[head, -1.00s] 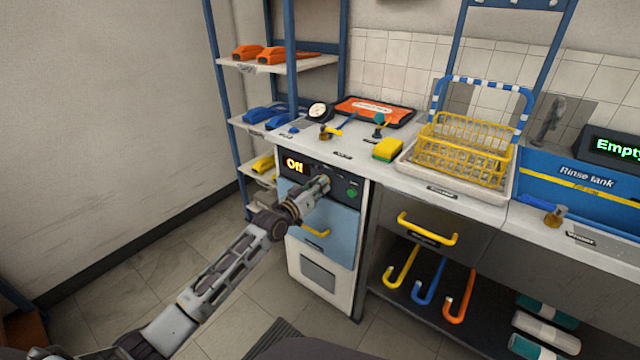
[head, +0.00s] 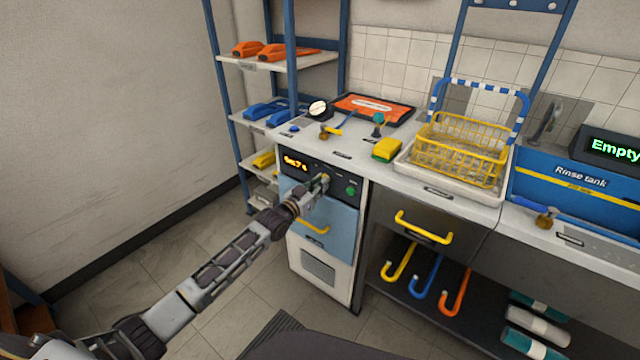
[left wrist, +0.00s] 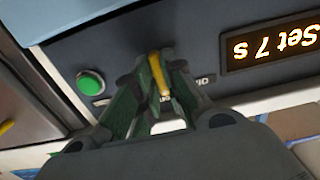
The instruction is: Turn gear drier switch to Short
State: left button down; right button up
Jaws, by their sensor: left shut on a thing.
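The gear drier (head: 328,222) is a blue and white cabinet under the counter with a dark control panel. Its display (head: 295,164) glows orange; in the left wrist view the display (left wrist: 272,44) reads "Set 7 s", upside down. My left gripper (head: 322,182) is at the panel. In the left wrist view my left gripper (left wrist: 155,85) is shut on the yellow switch handle (left wrist: 159,76), which sits between its fingers. The fingers hide part of the switch and its labels. A green button (left wrist: 90,82) is beside the switch. My right gripper is not in view.
A yellow drawer handle (head: 311,227) sticks out below the panel. The counter (head: 345,165) above carries a gauge, a tablet, a sponge and a yellow rack (head: 458,150). A blue-framed shelf (head: 270,125) stands left. Floor in front is clear.

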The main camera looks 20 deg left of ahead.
pick_arm(q)
jog(key=c, duration=1.5)
grip_release()
jog(key=shift+s, duration=0.2)
jog(key=v, duration=1.1)
jog(key=shift+s+a, duration=0.15)
jog(key=shift+s, duration=0.15)
